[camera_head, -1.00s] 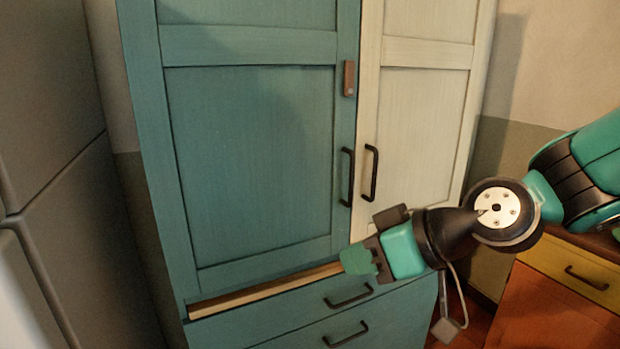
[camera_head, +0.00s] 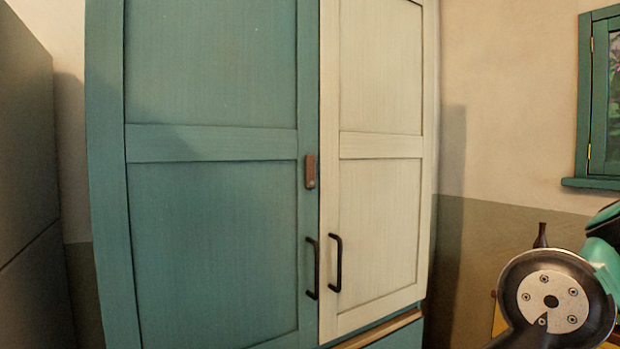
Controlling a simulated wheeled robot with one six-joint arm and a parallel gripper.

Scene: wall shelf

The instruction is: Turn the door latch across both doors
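The door latch (camera_head: 310,171) is a small brown block on the right edge of the teal door (camera_head: 212,220). It stands upright, beside the gap between the doors, and does not reach across to the cream door (camera_head: 379,220). Both doors look shut. Each has a black bar handle near the gap, the teal door's handle (camera_head: 313,268) and the cream door's handle (camera_head: 336,263). My gripper is out of view; only part of my arm shows at the lower right, well away from the latch.
A grey cabinet (camera_head: 28,190) stands at the left. A green-framed window (camera_head: 600,100) is on the wall at the right. A dark bottle top (camera_head: 541,236) shows beside my arm. The space before the latch is clear.

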